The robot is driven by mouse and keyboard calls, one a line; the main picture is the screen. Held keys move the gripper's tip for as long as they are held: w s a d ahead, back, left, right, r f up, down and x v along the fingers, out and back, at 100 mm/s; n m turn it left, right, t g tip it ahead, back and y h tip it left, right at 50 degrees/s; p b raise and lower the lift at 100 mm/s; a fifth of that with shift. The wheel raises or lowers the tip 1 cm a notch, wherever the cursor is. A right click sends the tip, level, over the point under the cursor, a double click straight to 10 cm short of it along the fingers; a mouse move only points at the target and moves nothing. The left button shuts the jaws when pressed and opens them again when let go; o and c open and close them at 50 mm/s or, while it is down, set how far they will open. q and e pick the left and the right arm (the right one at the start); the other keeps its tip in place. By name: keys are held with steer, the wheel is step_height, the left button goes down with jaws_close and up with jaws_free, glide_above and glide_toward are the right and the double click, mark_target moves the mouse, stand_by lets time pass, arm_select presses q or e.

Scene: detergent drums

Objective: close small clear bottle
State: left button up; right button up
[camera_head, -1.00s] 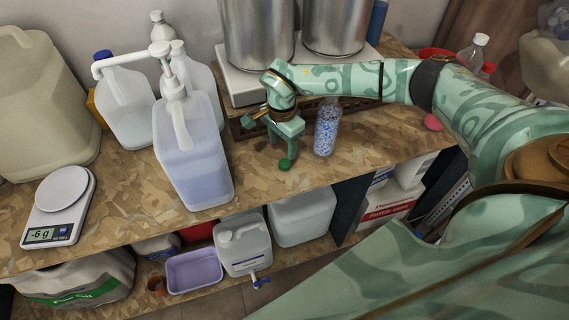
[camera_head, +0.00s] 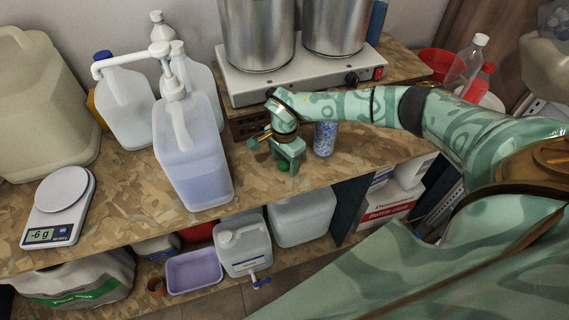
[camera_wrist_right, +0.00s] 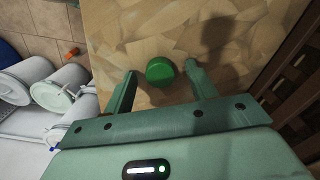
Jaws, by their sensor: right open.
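The small clear bottle (camera_head: 325,140), filled with blue and white granules, stands upright on the shelf; my right arm hides its top. A green cap (camera_head: 284,165) lies on the shelf to its left. My right gripper (camera_head: 285,168) points down over the cap. In the right wrist view, the green cap (camera_wrist_right: 159,71) sits between the open fingers of my right gripper (camera_wrist_right: 160,72), with a gap on each side. My left gripper is out of view.
A pump jug (camera_head: 192,150) stands left of my right gripper. Behind it is a hot plate (camera_head: 300,82) with two metal pots on a wooden crate. A scale (camera_head: 58,205) is at the far left. The shelf's front edge is close to the cap.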

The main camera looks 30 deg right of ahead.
mark_target(285, 164)
steer(key=c, duration=1.1)
steer(key=shift+o, duration=0.2)
steer(key=shift+r, duration=0.1)
steer(key=shift+r, duration=0.5)
step_height(285, 164, up, 3)
steer(key=shift+s+f, duration=0.1)
steer(key=shift+f, duration=0.05)
steer(key=s+r, duration=0.9)
steer(key=s, duration=0.4)
steer(key=shift+s+d+p, duration=0.3)
steer(key=shift+s, duration=0.1)
steer(key=shift+r, duration=0.1)
